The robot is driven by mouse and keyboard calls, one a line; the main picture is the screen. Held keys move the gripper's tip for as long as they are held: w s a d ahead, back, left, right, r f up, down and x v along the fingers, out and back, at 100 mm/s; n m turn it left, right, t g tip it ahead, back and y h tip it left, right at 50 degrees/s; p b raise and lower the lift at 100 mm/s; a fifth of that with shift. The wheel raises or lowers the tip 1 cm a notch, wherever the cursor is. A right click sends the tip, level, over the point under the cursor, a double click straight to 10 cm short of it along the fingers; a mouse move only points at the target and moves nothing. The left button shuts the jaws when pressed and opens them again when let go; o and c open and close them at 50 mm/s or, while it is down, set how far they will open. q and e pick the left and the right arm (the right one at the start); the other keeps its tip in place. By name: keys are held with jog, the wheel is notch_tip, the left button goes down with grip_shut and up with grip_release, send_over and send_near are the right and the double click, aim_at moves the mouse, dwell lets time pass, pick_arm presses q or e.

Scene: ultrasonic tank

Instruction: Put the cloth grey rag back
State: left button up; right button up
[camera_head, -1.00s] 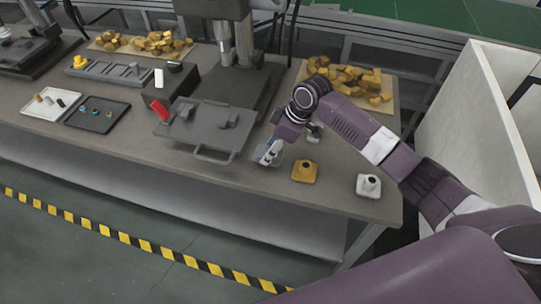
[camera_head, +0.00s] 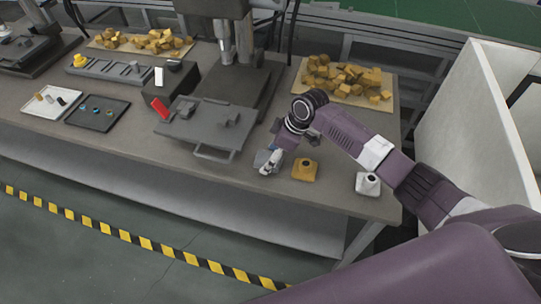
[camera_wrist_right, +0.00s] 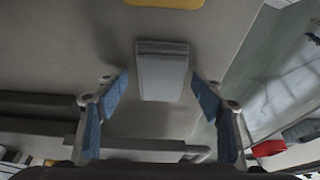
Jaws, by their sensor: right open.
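The grey rag (camera_wrist_right: 162,62) looks like a folded pad lying flat on the grey workbench. In the right wrist view it sits between and just beyond the fingers of my right gripper (camera_wrist_right: 162,92), which is open with its blue pads apart. The fingers do not appear to touch it. In the head view my right gripper (camera_head: 271,161) is low over the bench front and hides much of the rag (camera_head: 262,158). My left gripper is not in view.
A grey tank lid with a handle (camera_head: 205,128) lies to the left. Brass pieces (camera_head: 345,80) lie on a board behind.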

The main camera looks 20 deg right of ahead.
jog(key=shift+r, duration=0.2)
jog(key=b+v, duration=0.1)
jog(key=v, duration=1.1)
jog(key=shift+f, duration=0.1)
